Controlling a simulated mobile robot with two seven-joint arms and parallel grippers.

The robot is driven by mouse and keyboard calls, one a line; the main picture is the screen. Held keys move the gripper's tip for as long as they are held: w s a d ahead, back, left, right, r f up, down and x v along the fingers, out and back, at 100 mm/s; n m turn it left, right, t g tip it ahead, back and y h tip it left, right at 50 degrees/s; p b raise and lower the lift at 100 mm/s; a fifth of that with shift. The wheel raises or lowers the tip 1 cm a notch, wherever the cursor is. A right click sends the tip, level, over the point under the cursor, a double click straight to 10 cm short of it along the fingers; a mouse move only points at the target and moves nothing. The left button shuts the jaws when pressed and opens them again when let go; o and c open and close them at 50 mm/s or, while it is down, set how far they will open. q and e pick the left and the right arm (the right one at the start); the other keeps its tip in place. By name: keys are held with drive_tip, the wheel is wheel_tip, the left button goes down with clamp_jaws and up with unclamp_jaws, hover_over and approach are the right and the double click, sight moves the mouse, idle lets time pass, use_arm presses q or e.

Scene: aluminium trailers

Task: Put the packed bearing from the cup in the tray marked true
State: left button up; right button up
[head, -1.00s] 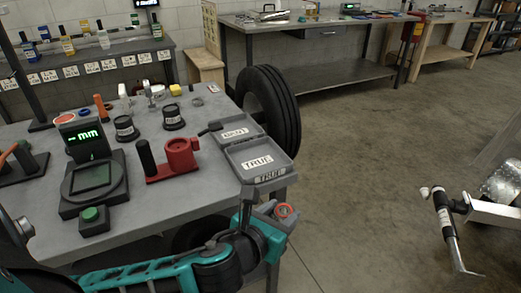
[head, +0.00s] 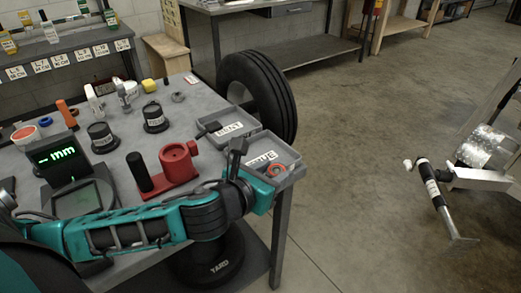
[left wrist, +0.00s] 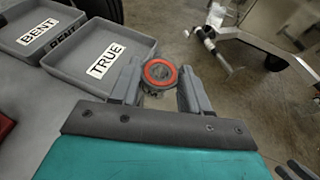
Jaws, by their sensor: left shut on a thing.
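My left gripper (head: 268,178) is shut on the bearing (head: 276,170), a round piece with an orange-red ring and dark centre. The bearing also shows between the fingers in the left wrist view (left wrist: 159,72). The grey tray marked TRUE (left wrist: 143,48) lies just left of the bearing there. In the head view the arm and bearing partly cover this tray (head: 245,153). In the left wrist view the bearing shows beside the tray, against the floor. The red cup (head: 179,162) on its stand shows no bearing that I can make out.
The tray marked BENT (head: 229,122) adjoins the TRUE tray, with a dark handled thing at its rim. The mm gauge (head: 57,152), a black post (head: 139,174) and dark pots (head: 155,117) stand on the bench.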

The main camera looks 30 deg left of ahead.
use_arm(q)
drive_tip(key=w+a+r+m+h, duration=0.1)
drive_tip(key=w+a+r, duration=0.45)
drive_tip(key=r, duration=0.25)
wheel_tip(320, 180, up, 6)
drive_tip(key=r, duration=0.1)
hover_over(247, 158)
drive_tip(key=s+d, duration=0.2)
drive_tip(key=s, duration=0.1)
wheel_tip(247, 158, down, 14)
drive_tip(key=b, duration=0.4)
drive_tip(key=shift+s+d+f, duration=0.15)
drive_tip(key=shift+f, duration=0.65)
wheel_tip(247, 158, down, 4)
drive_tip(key=shift+f+b, duration=0.1)
drive_tip(key=shift+b, duration=0.7)
use_arm(e)
drive_tip(key=f, duration=0.1)
drive_tip(key=a+f, duration=0.2)
drive_tip(key=shift+w+y, duration=0.3)
drive_tip(key=shift+w, duration=0.05)
use_arm(q)
drive_tip(key=shift+f, duration=0.1)
